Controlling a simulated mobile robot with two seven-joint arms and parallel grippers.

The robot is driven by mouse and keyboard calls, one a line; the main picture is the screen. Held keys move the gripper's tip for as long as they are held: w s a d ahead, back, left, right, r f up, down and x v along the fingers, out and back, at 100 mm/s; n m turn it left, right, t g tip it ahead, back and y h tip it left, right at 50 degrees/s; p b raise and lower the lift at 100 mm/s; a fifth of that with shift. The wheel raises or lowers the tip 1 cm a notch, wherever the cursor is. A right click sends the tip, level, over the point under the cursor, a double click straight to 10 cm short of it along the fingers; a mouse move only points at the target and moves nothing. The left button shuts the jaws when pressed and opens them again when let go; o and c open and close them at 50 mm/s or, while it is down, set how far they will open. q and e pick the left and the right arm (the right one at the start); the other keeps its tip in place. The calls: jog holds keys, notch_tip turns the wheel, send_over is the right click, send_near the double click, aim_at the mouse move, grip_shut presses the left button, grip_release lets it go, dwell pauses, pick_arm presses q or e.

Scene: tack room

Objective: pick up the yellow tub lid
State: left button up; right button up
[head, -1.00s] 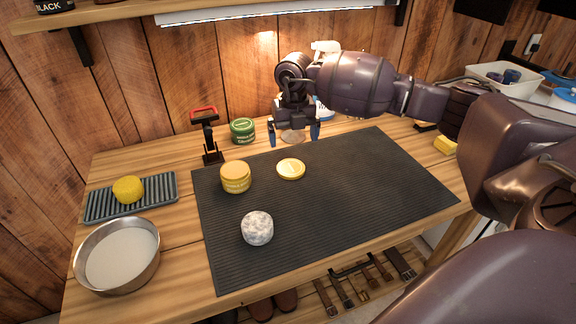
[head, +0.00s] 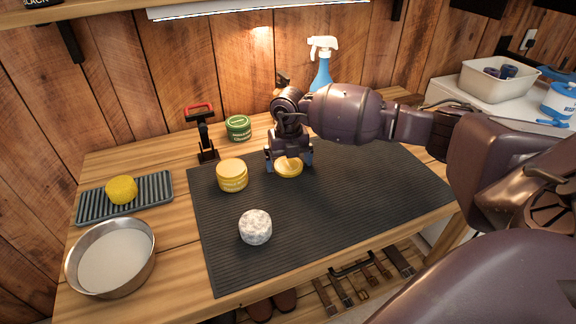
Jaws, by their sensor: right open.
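The yellow tub lid (head: 288,170) lies flat on the dark ribbed mat (head: 340,215), to the right of the yellow tub (head: 232,176). My right gripper (head: 289,167) is open and points down at the lid, with one finger on its left and one on its right. The gripper hides the lid's far part. I cannot tell whether the fingers touch it. My left gripper does not show.
A white speckled round item (head: 255,227) sits on the mat in front. Behind are a green tin (head: 238,128), a red-handled tool (head: 204,135) and a spray bottle (head: 322,65). At left are a sponge (head: 122,190) on a grey tray (head: 160,188) and a metal bowl (head: 112,258). The mat's right half is clear.

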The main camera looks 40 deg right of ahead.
jog(key=c, duration=0.8)
jog(key=shift+o, duration=0.2)
jog(key=shift+r, duration=0.1)
